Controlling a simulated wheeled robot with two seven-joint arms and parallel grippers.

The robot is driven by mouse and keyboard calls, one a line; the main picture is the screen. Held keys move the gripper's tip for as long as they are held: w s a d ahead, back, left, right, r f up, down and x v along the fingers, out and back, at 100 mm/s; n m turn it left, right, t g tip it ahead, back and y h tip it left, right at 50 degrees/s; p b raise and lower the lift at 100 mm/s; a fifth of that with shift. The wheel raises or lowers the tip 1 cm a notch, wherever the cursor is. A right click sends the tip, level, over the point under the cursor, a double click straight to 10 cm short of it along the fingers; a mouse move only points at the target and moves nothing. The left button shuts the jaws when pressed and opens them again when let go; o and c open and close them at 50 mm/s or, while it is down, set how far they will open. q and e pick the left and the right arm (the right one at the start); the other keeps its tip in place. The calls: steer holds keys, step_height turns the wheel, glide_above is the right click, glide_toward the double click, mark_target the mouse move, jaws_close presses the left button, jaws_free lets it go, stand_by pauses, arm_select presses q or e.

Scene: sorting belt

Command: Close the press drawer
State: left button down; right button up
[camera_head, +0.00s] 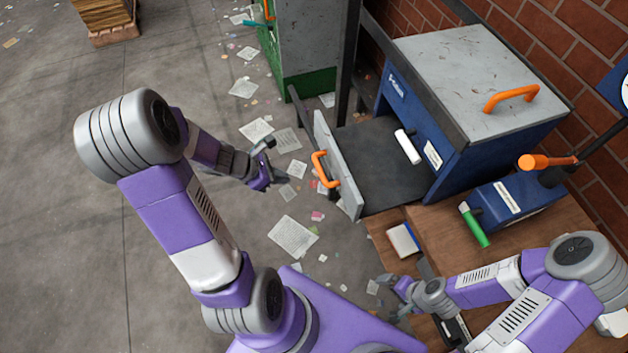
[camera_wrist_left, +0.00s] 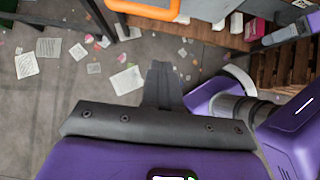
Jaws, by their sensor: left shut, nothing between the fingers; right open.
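The press (camera_head: 468,95) is a blue box with a grey lid and an orange lid handle, standing at the right by the brick wall. Its drawer (camera_head: 375,165) is pulled out to the left, with a grey front panel and an orange handle (camera_head: 321,168). A white cylinder (camera_head: 407,146) lies inside it, towards the press. My left gripper (camera_head: 275,178) is shut and empty, left of the drawer handle and apart from it. In the left wrist view the orange handle (camera_wrist_left: 145,8) shows at the top edge, beyond the shut fingers (camera_wrist_left: 162,80). My right gripper (camera_head: 387,293) is open over the bench's front.
A dark post (camera_head: 346,60) stands behind the drawer. Papers litter the floor; the floor left of the drawer is open.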

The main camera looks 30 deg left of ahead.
arm_select(q)
steer(key=w+d+r+b+x, duration=0.1)
steer(key=b+x, duration=0.3)
steer(key=x, duration=0.8)
steer(key=shift+w+d+r, duration=0.15)
steer(key=shift+w+d, duration=0.05)
steer(key=shift+w, duration=0.15)
arm_select(e)
steer(key=shift+w+f, duration=0.1)
steer(key=shift+f, duration=2.4)
